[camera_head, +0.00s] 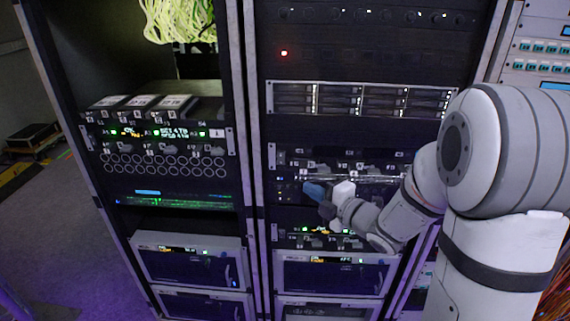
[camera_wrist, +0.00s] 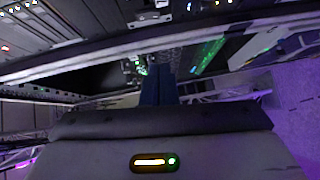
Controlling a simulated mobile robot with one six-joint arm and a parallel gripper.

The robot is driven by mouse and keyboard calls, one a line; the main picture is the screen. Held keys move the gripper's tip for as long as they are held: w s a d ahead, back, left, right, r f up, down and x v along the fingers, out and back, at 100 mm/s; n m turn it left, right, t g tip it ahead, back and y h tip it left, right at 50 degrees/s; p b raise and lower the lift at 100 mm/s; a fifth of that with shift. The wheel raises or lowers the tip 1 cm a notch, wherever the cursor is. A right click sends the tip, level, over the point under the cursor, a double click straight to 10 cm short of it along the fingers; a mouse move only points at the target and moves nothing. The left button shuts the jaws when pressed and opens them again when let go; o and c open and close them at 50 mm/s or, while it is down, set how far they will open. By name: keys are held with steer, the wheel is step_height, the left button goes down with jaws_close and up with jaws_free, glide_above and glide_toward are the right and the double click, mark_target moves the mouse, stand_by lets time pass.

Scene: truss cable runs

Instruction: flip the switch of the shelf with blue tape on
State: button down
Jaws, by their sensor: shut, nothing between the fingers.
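A short blue strip (camera_head: 147,192), which may be the blue tape, shows on a shelf with a row of green lights (camera_head: 175,202) low in the left rack. I cannot make out a switch on that shelf. My gripper (camera_head: 314,190) has blue fingers and is in front of the right rack, to the right of the blue strip. The fingers are shut and empty. In the wrist view, the gripper (camera_wrist: 158,88) points at a dark panel with small lights (camera_wrist: 140,69). Whether the fingertips touch it I cannot tell. The green-lit shelf (camera_wrist: 208,56) appears to the right there.
My arm hides part of the right rack. Metal rack posts (camera_head: 248,150) stand between the two racks. Yellow-green cables (camera_head: 178,20) hang at the top left. Boxed units (camera_head: 190,262) fill the lower left rack. Open floor (camera_head: 60,225) lies at the left.

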mark_target(287, 169)
stand_by(0.3)
steer(key=shift+w+d+p+x, duration=0.35)
steer(key=shift+p+x, duration=0.6)
steer(key=shift+x, duration=1.2)
steer(key=shift+w+d+p+x, duration=0.3)
steer(key=shift+p+x, duration=0.6)
steer(key=shift+x, duration=1.2)
steer(key=shift+w+d+p+x, duration=0.35)
steer(key=shift+p+x, duration=0.6)
steer(key=shift+x, duration=1.2)
steer(key=shift+f, duration=0.1)
